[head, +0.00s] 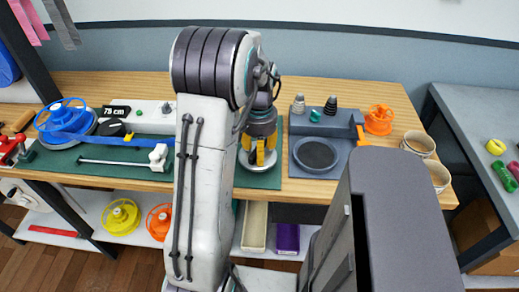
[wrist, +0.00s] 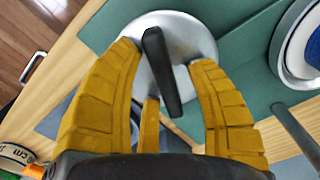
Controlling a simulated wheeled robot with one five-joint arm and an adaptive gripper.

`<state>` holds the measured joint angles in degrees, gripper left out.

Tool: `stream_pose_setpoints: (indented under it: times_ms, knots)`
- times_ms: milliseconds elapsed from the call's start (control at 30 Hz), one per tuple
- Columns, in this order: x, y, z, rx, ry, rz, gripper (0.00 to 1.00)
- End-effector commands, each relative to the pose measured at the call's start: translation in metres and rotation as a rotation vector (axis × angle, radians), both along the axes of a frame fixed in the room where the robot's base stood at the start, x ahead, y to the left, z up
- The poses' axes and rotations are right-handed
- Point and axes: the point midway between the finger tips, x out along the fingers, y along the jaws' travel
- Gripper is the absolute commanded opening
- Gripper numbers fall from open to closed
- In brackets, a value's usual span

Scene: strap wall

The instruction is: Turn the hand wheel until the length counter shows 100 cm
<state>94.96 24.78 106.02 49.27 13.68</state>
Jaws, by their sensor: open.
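The length counter (head: 117,112) at the left of the bench reads 75 cm. Beside it stands a blue spool (head: 66,118), with a blue strap (head: 130,140) running right from there. My gripper (head: 260,155) hangs over the right part of the green mat (head: 262,179). In the wrist view its yellow fingers (wrist: 165,62) are open, on either side of a black bar handle (wrist: 160,70) on a round silver disc (wrist: 192,38). I cannot tell whether the fingers touch the handle.
A white clamp (head: 158,156) and a long metal rod (head: 112,162) are on the mat's left. A grey turntable base (head: 315,153), an orange reel (head: 379,120) and cream rings (head: 418,145) stand to the right.

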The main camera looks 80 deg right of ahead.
Motion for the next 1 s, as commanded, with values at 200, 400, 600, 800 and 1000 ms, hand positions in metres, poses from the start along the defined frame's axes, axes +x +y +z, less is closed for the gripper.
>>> stream_pose_setpoints:
  times_ms: [200, 400, 600, 800, 1000]
  knots:
    - [0.0, -0.001, 0.006, -0.004, 0.0, 0.0, 0.5]
    - [0.0, -0.001, 0.033, -0.006, 0.0, 0.0, 0.5]
    - [0.0, -0.001, 0.068, -0.006, 0.001, 0.0, 0.5]
    - [0.0, -0.001, 0.097, -0.003, 0.0, 0.0, 0.5]
    - [0.0, -0.001, 0.114, -0.001, 0.0, 0.0, 0.5]
